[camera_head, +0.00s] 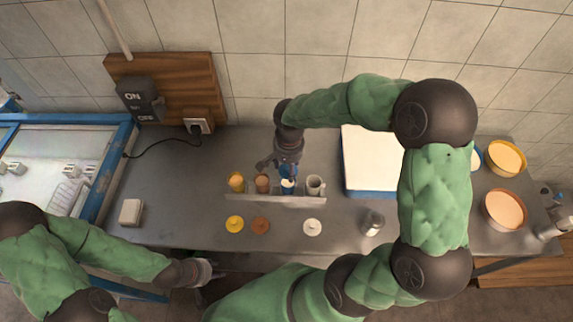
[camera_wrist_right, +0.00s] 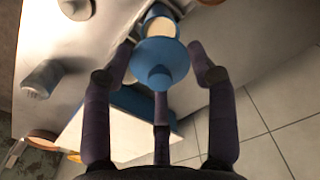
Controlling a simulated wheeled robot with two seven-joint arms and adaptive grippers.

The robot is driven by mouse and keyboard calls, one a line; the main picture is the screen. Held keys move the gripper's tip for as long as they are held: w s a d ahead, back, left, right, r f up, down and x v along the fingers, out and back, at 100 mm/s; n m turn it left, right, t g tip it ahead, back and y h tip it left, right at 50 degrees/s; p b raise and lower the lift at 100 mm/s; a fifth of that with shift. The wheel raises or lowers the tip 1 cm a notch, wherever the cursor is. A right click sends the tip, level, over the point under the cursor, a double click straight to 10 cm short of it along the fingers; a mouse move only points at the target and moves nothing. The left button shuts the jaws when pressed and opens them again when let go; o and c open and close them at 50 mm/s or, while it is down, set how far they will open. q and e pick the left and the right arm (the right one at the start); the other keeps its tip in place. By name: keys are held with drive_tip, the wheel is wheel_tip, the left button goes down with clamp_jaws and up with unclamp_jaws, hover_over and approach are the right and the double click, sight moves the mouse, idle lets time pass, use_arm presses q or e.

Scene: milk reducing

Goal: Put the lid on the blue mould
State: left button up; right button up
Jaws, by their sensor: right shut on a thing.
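The blue mould (camera_head: 288,187) stands upright in the rack (camera_head: 275,200) between a brown mould (camera_head: 262,184) and a grey-white one (camera_head: 315,186). In the right wrist view the mould (camera_wrist_right: 160,24) shows pale content inside its blue rim. My right gripper (camera_head: 284,164) is shut on the round blue lid (camera_wrist_right: 160,66), gripping it between its fingers. The lid is by the mould's top and hides part of it; I cannot tell whether they touch. My left gripper (camera_head: 199,272) is low at the counter's front edge, away from the moulds; its fingers are unclear.
A yellow mould (camera_head: 236,182) stands at the rack's left end. Yellow (camera_head: 235,224), brown (camera_head: 260,226) and white (camera_head: 312,227) lids lie in front. A metal cup (camera_head: 372,223) and a white-topped blue box (camera_head: 366,165) are to the right. The counter's left part is mostly clear.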

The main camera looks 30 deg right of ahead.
drive_tip(key=shift+f+b, duration=1.75)
drive_tip(key=shift+f, duration=0.8)
drive_tip(key=shift+f+b, duration=0.15)
drive_tip(key=shift+b, duration=0.4)
idle(0.6)
drive_tip(key=o, duration=0.8)
drive_tip(key=o, duration=0.3)
